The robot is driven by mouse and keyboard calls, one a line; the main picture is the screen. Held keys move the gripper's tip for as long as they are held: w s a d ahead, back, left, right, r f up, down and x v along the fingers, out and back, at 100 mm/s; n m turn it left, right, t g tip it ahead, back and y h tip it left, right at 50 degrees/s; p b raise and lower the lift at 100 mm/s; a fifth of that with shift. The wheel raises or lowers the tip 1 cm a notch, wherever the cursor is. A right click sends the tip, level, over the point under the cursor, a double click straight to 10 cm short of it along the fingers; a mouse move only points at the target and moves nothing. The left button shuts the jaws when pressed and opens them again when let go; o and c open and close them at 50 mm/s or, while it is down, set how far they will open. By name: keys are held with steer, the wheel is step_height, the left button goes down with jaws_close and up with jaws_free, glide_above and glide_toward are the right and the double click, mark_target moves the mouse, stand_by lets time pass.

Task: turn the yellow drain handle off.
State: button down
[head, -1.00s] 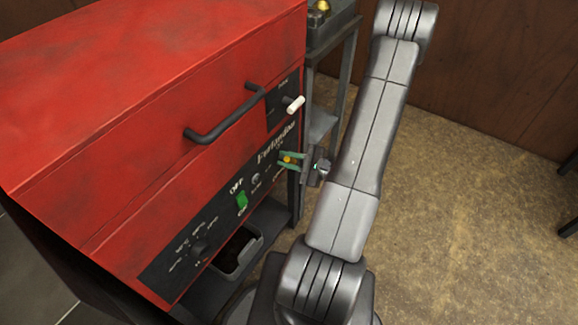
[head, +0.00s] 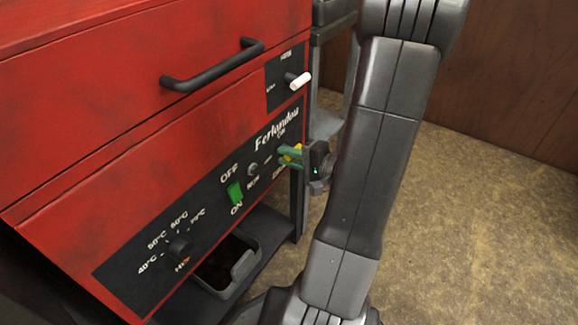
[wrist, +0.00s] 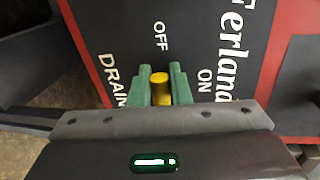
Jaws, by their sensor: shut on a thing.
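The yellow drain handle (wrist: 160,92) is on the dark control panel of the red machine. In the wrist view it lies between the two green fingers of my gripper (wrist: 161,76), which is shut on it. The word OFF is above the handle, ON is to its right and DRAIN to its left. In the head view my gripper (head: 288,154) reaches the panel's right end from the right. Only a little of the yellow handle (head: 297,149) shows there, the rest being hidden by the fingers.
The panel also has a green switch (head: 235,192) and a black temperature knob (head: 179,246). A white-tipped lever (head: 299,80) and a black bar handle (head: 212,66) are above. A grey bin (head: 228,270) is below. Open floor lies to the right.

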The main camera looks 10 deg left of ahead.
steer(key=shift+f+n+b, duration=0.15)
steer(key=shift+n+b, duration=0.25)
steer(key=shift+b, duration=0.15)
steer(key=c, duration=1.4)
jaws_free()
steer(key=p+v, duration=0.3)
steer(key=v, duration=1.1)
steer(key=shift+s+a, duration=0.1)
steer(key=shift+a, duration=0.1)
steer(key=b+x, duration=0.3)
steer(key=x, duration=1)
steer(key=shift+w+a, duration=0.25)
